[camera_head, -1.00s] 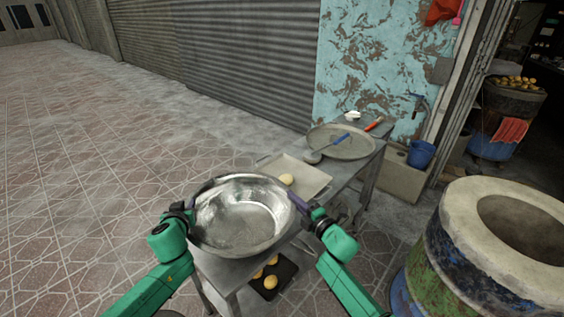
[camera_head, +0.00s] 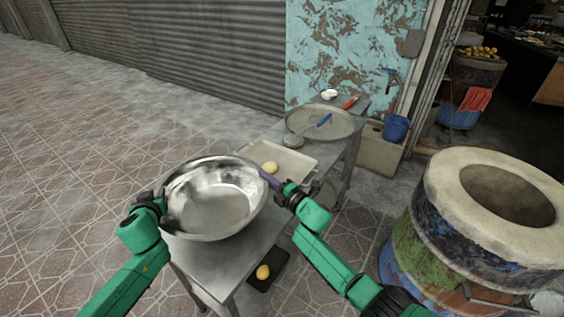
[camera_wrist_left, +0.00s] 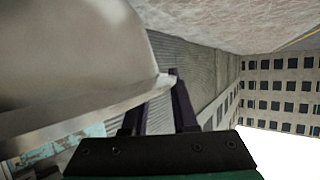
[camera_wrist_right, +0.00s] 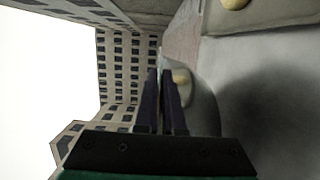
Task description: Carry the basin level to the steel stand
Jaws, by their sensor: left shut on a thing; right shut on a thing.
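The shiny steel basin (camera_head: 215,203) is level, mouth up, over the near end of a grey steel stand (camera_head: 213,272). I cannot tell whether its bottom touches the top. My left gripper (camera_head: 160,201) is shut on its left rim, and my right gripper (camera_head: 267,180) is shut on its right rim. In the left wrist view the basin's wall (camera_wrist_left: 60,70) fills the left side, with its rim reaching the fingers (camera_wrist_left: 155,100). In the right wrist view the fingers (camera_wrist_right: 161,95) are close together. The basin looks empty.
A pale tray (camera_head: 299,158) with a dough ball (camera_head: 270,167) lies behind the basin. A large round pan (camera_head: 340,122) is at the far end. A dark tray (camera_head: 268,271) with dough sits lower down. The barrel oven (camera_head: 445,225) stands at right. Open pavement is at left.

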